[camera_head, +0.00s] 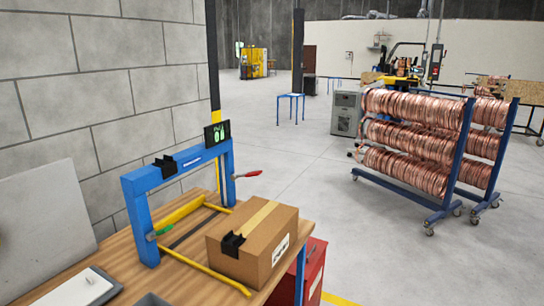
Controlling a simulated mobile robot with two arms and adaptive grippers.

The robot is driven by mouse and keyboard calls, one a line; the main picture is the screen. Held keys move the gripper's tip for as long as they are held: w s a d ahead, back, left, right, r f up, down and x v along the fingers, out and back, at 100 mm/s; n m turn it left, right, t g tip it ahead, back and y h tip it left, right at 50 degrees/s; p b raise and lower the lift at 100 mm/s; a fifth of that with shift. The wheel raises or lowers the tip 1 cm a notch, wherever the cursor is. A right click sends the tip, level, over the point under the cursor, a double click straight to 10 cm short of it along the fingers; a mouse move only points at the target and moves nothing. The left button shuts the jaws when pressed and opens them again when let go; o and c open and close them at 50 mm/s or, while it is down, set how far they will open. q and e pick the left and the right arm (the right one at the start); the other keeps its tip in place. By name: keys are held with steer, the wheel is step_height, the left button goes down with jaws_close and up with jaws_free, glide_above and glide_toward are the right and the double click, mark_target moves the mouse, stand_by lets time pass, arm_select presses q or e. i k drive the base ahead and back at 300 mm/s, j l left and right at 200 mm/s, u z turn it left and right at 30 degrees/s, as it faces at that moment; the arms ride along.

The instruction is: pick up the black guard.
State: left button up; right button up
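Two small black parts show in the head view, and I cannot tell for sure which is the black guard. One black bracket-like part (232,244) is at the near top edge of a taped cardboard box (262,238) on the wooden workbench (108,256). The other black part (165,165) sits on the top bar of a blue frame (143,182) standing on the bench. Neither of my grippers is in view.
The blue frame has yellow bars (205,272), a red-handled lever (248,175) and a green display (217,135). A white device (78,288) lies at the bench's near left. A block wall stands behind. Copper coil racks (418,144) stand right, with open floor between.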

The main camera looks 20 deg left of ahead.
mark_target(168, 165)
steer(key=u, duration=1.4)
